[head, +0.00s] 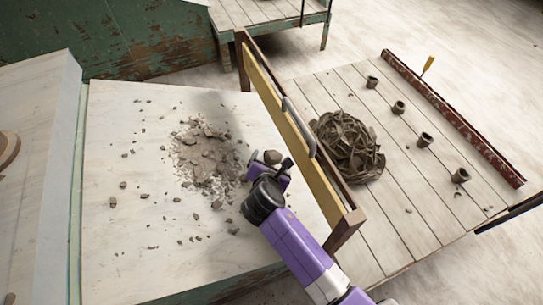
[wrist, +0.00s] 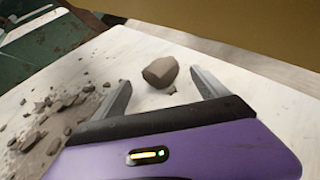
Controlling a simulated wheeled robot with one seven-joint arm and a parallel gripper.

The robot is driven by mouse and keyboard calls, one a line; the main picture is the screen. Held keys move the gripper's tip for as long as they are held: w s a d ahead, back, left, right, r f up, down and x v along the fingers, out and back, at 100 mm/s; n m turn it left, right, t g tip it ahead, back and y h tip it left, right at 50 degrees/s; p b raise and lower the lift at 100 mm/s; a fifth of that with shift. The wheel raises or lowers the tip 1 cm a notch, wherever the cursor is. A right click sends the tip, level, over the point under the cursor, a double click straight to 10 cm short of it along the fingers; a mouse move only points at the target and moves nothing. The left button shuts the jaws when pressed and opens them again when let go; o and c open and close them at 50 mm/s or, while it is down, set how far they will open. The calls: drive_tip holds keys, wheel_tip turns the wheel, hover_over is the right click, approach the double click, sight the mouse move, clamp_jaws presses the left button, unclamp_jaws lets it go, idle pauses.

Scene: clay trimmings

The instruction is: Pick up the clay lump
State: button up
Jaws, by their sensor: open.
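A rounded brown-grey clay lump (wrist: 160,72) lies on the pale board in the wrist view, just beyond and between the tips of my open fingers. In the head view the lump (head: 272,157) shows beside my gripper (head: 270,170), close to the yellow panel. In the wrist view my gripper (wrist: 160,92) is open with nothing between its fingers. The lump appears apart from both fingers, a little nearer the right one.
A yellow panel with a wooden frame (head: 290,120) stands upright just right of the lump. Crumbled clay (head: 205,155) is scattered over the pale board (head: 120,240) to the left. Beyond the panel, a plank table (head: 400,220) bears a heap of clay strips (head: 347,145) and several small pots.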

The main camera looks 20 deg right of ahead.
sight(272, 158)
drive_tip(key=b+x, duration=0.2)
drive_tip(key=x, duration=0.3)
drive_tip(key=shift+w+d, duration=0.1)
drive_tip(key=shift+d, duration=0.05)
drive_tip(key=c, duration=1.4)
drive_tip(key=shift+r, duration=0.1)
drive_tip(key=shift+c, duration=1.1)
drive_tip(key=shift+r, duration=0.1)
